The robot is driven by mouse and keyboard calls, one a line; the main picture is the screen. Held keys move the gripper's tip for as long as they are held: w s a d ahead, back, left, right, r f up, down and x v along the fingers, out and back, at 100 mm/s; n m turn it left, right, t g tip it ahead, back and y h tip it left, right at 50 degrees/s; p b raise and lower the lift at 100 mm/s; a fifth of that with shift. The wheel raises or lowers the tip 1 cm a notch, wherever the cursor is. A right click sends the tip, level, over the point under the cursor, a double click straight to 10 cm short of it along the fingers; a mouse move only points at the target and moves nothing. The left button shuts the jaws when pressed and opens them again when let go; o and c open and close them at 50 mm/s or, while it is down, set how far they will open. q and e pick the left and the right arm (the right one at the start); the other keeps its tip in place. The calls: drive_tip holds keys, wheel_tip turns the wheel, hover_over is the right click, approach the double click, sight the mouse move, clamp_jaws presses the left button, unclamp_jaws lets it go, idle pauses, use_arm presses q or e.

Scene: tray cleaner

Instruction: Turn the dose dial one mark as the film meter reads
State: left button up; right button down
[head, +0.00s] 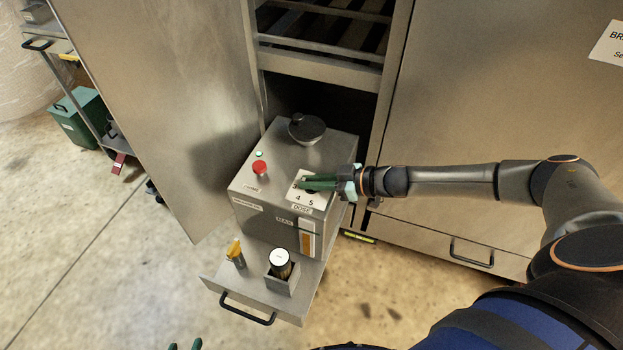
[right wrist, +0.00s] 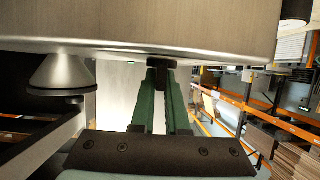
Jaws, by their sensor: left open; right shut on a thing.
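The dose dial sits on a white numbered plate (head: 310,199) on top of the metal box (head: 275,158). The marks 4 and 5 show at its front; my right gripper hides the dial and some marks in the head view. My right gripper (head: 304,184) reaches in from the right, its green fingers shut on the dial's dark knob (right wrist: 160,72). I cannot read where the dial points. An upright gauge (head: 307,239) with an orange strip is on the box's front; I cannot tell its reading or whether it is the film meter. My left gripper (head: 185,345) is open, only its fingertips showing, well away from the box.
A red button (head: 259,167) and a black round-topped part (head: 307,128) are on the box. An open cabinet door (head: 160,100) stands at the left.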

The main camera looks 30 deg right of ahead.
drive_tip(key=shift+n+g+y, duration=0.6)
drive_tip(key=shift+n+g, duration=0.2)
drive_tip(key=c, duration=0.9)
unclamp_jaws()
drive_tip(key=p+v, duration=0.2)
drive_tip(key=v, duration=1)
drive_tip(key=shift+s+d, duration=0.2)
